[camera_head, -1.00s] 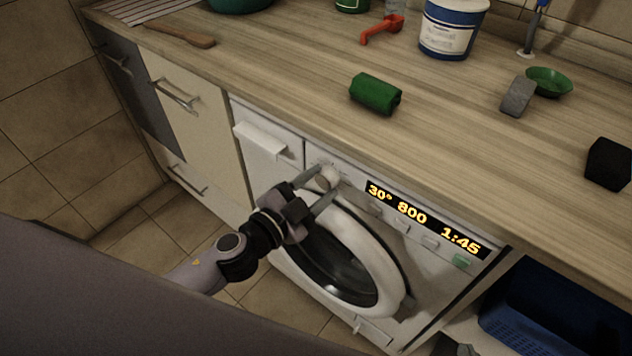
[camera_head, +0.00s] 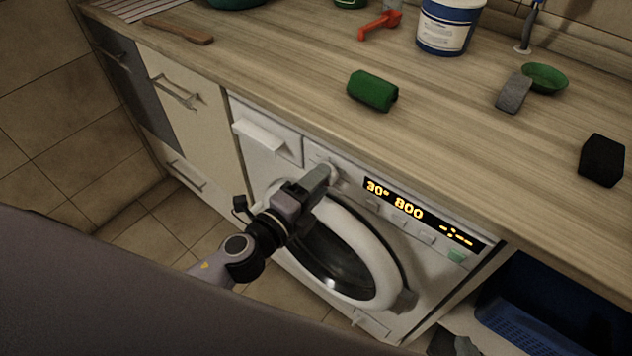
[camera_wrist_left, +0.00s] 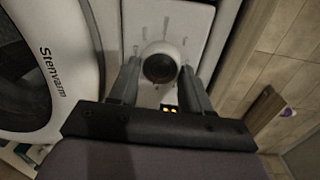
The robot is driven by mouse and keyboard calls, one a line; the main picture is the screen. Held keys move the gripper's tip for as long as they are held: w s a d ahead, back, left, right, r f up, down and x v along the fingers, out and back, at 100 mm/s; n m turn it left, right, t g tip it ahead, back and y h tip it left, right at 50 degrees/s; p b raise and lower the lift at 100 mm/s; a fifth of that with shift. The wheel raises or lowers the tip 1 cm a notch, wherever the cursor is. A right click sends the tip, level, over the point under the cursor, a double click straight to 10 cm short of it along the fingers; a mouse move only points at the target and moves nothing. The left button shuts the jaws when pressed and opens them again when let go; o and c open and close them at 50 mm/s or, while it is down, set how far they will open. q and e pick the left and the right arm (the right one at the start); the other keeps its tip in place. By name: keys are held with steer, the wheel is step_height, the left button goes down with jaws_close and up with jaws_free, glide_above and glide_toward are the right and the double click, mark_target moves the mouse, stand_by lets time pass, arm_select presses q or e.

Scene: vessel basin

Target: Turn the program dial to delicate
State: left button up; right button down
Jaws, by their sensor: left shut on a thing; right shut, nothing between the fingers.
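The round white program dial (camera_head: 331,169) sits on the upper left of the washing machine's front (camera_head: 415,285). My left gripper (camera_head: 322,176) is shut on the dial, with its fingers largely overlapping in the head view. In the left wrist view the dial (camera_wrist_left: 160,62) shows between the two fingers, one on each side. Short marks surround it there, but no program name is legible. The display (camera_head: 420,212) reads 30°, 800 and dashes. My right gripper is not in view.
The round door (camera_head: 372,235) lies just below the dial, close to my left gripper. The detergent drawer (camera_head: 262,138) is to its left. The worktop above holds a green block (camera_head: 373,91), a grey block (camera_head: 514,93) and a black block (camera_head: 602,160). A blue basket (camera_head: 545,320) is at lower right.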

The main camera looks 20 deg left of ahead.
arm_select(q)
steer(key=shift+f+m+t+y, duration=0.15)
steer(key=shift+m+t, duration=0.15)
steer(key=shift+m, duration=3.2)
steer(key=shift+f+m+t+y, duration=0.15)
steer(key=shift+m+t, duration=0.15)
steer(key=shift+m, duration=3.2)
steer(key=o, duration=1.1)
steer(key=shift+a, duration=0.1)
steer(key=shift+c, duration=0.2)
steer(key=shift+s, duration=0.1)
